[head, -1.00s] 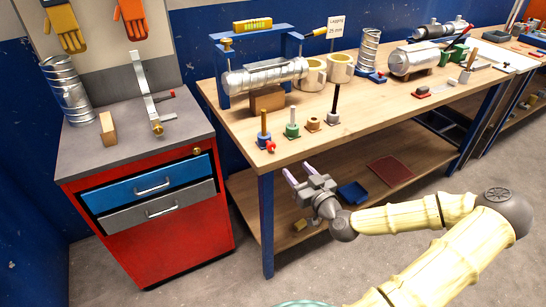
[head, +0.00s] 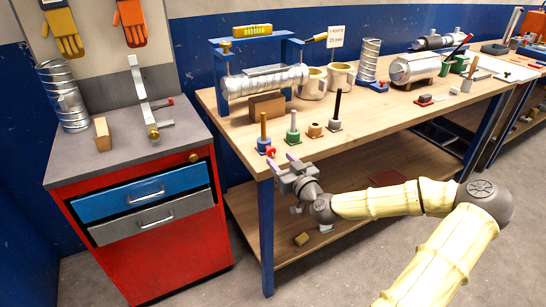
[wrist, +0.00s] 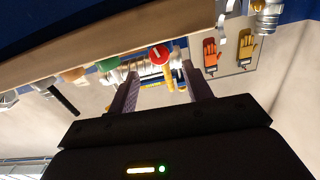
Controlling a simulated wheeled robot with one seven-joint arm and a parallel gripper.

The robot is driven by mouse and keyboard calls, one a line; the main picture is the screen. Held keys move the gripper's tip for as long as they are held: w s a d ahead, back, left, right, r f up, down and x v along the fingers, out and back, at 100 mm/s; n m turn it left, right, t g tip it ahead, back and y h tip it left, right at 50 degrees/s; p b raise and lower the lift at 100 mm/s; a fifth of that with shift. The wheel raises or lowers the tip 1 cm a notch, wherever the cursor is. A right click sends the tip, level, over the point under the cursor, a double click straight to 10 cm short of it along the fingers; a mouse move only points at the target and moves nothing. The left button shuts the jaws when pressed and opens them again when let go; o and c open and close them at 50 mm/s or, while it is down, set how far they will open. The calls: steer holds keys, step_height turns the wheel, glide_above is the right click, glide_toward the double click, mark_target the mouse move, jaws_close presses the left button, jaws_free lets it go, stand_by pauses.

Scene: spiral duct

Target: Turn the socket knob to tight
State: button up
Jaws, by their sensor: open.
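The red socket knob (head: 271,152) is at the front edge of the workbench, on the blue socket (head: 263,146) with an upright yellow post (head: 263,127). In the wrist view the round red knob (wrist: 159,54) shows face-on with a pale mark across it. It lies ahead of the fingertips, roughly between the two fingers. My gripper (head: 282,164) is open and empty, just below and right of the knob, in front of the bench edge. In the wrist view both fingers of my gripper (wrist: 161,72) stand apart. I see no contact with the knob.
A green socket (head: 292,136), a tan one (head: 314,130) and a black post (head: 337,108) stand to the right of the knob. The workbench edge (head: 400,125) runs close above my arm. A red drawer cabinet (head: 160,262) stands to the left. Floor in front is clear.

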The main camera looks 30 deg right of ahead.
mark_target(273, 151)
steer(key=shift+w+a, duration=0.1)
steer(key=shift+w, duration=2.3)
steer(key=c, duration=1)
steer(key=shift+a+m, duration=0.1)
steer(key=shift+m, duration=0.4)
steer(key=m+p, duration=0.1)
steer(key=m, duration=0.2)
steer(key=shift+d+f+m+p, duration=0.15)
steer(key=shift+m+p, duration=0.1)
steer(key=shift+m, duration=0.3)
steer(key=shift+d+r+m+p, duration=0.1)
steer(key=shift+m+p, duration=0.1)
steer(key=shift+m, duration=0.35)
steer(key=o, duration=1)
